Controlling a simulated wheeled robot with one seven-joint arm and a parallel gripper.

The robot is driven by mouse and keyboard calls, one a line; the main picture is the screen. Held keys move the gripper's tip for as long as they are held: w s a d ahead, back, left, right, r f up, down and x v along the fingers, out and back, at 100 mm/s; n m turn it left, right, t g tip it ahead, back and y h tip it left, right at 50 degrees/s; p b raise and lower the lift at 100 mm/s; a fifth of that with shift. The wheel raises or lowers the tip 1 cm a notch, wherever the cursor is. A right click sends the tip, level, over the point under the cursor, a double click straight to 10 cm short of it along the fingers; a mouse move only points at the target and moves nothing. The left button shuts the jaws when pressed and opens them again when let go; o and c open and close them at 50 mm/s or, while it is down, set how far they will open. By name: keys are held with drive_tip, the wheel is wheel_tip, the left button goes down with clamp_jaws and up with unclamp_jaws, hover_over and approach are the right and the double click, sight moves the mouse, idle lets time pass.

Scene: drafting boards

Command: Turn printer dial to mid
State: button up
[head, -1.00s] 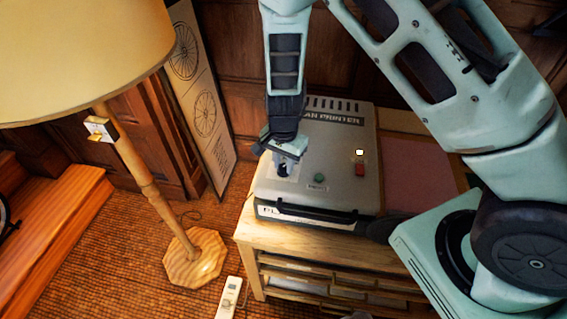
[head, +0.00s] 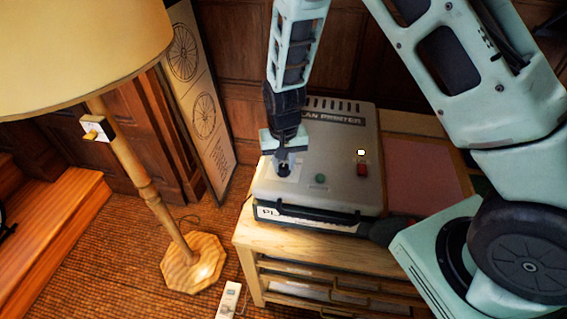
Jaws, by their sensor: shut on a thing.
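The plan printer (head: 335,180) is a grey box on a wooden drawer cabinet. Its top carries a green button (head: 320,178), a red switch (head: 362,170) and a small lit lamp (head: 360,153). My gripper (head: 283,168) points down at the left part of the printer's top. It is shut on the dark printer dial (head: 283,170), which sits on a pale plate. The fingers hide most of the dial, so I cannot tell its setting.
A floor lamp (head: 150,190) with a wide shade stands at the left. The wooden cabinet (head: 262,240) is under the printer. A white power strip (head: 229,299) lies on the floor. A wheel drawing board (head: 200,110) leans on the wall.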

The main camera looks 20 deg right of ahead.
sight(284, 166)
idle(0.3)
drive_tip(key=o, duration=1)
wheel_tip(284, 166, up, 18)
drive_tip(key=b, duration=0.3)
drive_tip(key=shift+f, duration=0.25)
